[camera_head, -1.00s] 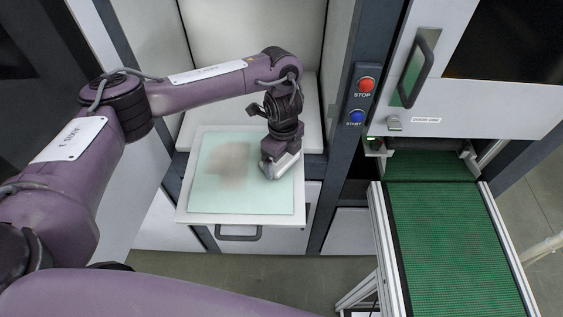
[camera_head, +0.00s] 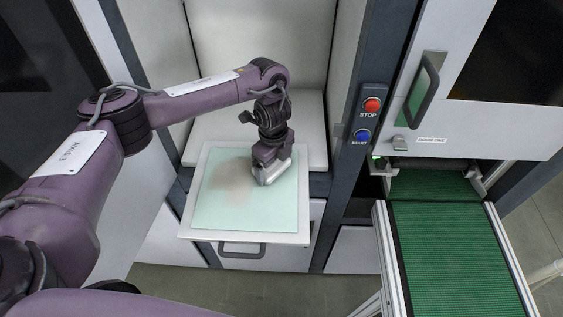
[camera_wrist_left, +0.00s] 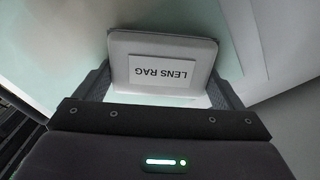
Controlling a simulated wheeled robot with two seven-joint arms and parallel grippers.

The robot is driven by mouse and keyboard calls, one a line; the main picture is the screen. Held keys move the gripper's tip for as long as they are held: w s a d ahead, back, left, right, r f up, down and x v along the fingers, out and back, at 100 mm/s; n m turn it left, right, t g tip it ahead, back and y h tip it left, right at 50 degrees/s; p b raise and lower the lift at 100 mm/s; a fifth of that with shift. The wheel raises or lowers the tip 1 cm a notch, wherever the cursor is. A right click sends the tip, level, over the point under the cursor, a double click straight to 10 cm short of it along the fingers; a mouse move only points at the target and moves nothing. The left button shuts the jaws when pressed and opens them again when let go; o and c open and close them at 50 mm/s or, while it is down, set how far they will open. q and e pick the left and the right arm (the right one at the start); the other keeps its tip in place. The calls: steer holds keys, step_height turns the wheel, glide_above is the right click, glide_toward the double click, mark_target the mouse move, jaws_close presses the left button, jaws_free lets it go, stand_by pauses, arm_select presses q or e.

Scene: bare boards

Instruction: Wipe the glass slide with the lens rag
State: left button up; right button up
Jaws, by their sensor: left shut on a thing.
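The glass slide (camera_head: 248,213) is a pale green sheet lying on a white tray (camera_head: 185,229) that sticks out of a cabinet. A brownish smudge (camera_head: 229,182) covers its upper left middle. My left gripper (camera_head: 267,173) is over the slide's upper right part, right of the smudge. It is shut on the lens rag (camera_head: 271,177), a grey block. In the left wrist view the lens rag (camera_wrist_left: 165,43) carries a white label and sits between the two fingers. Whether it touches the slide is hard to tell. My right gripper is out of view.
A post right of the tray holds a red STOP button (camera_head: 372,105) and a blue START button (camera_head: 362,135). A green conveyor (camera_head: 450,250) lies farther right. A drawer handle (camera_head: 242,250) is below the tray. The cabinet walls rise behind the tray.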

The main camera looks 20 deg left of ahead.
mark_target(249, 171)
arm_select(q)
steer(key=shift+s+a+f, duration=0.1)
steer(key=shift+s+a, duration=0.1)
steer(key=shift+a, duration=0.45)
steer(key=shift+s+a+f, duration=0.1)
steer(key=shift+s+a, duration=0.15)
steer(key=shift+a, duration=0.35)
steer(key=shift+s+a, duration=0.2)
steer(key=shift+a, duration=0.45)
steer(key=shift+s+a, duration=0.2)
steer(key=shift+a, duration=0.3)
steer(key=shift+s+a, duration=0.25)
steer(key=shift+a, duration=0.7)
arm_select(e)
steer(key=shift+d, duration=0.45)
